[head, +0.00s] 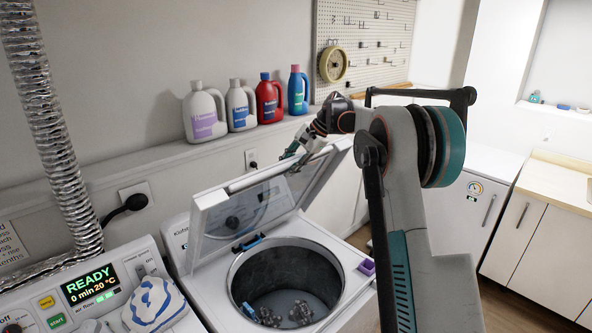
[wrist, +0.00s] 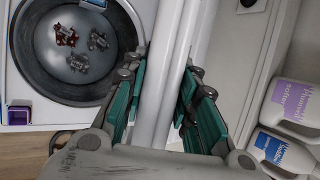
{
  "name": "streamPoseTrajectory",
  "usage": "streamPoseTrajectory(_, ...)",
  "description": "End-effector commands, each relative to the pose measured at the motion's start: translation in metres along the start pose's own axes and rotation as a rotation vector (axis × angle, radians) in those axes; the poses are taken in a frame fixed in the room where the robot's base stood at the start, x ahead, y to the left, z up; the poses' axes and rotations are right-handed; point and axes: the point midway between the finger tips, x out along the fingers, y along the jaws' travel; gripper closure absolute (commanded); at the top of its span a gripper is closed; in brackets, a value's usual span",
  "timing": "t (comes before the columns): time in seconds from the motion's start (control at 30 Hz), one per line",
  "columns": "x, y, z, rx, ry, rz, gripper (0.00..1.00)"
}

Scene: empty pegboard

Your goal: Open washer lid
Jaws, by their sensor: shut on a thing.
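The white washer lid (head: 262,194) stands raised and tilted back over the open washer tub (head: 285,280) in the head view. In the wrist view the lid's white edge (wrist: 165,75) runs up between my gripper's (wrist: 162,95) teal fingers, which are shut on it from both sides. In the head view my gripper (head: 298,158) is at the lid's upper edge, partly hidden by my arm. The round metal tub (wrist: 78,50) is uncovered in the wrist view, with several small dark items at its bottom.
Several detergent bottles (head: 240,105) stand on the ledge behind the washer. A dryer panel (head: 85,295) with a striped cloth (head: 153,305) is at left, near a foil duct (head: 50,120). A purple object (head: 366,267) sits on the washer's right corner. A pegboard (head: 365,45) hangs behind.

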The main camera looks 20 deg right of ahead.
Motion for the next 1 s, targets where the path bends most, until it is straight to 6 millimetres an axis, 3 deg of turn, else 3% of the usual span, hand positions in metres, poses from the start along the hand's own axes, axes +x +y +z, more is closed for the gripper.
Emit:
streamPoseTrajectory(0.53,0.0004,-0.0076,-0.0001,0.006,0.000,0.013,1.00)
streamPoseTrajectory(0.57,0.0004,-0.0076,-0.0001,0.006,0.000,0.013,0.71)
streamPoseTrajectory(0.6,0.0005,-0.0075,-0.0001,0.006,0.000,0.013,0.64)
streamPoseTrajectory(1.0,-0.0037,-0.0073,-0.0003,0.006,0.000,0.013,0.64)
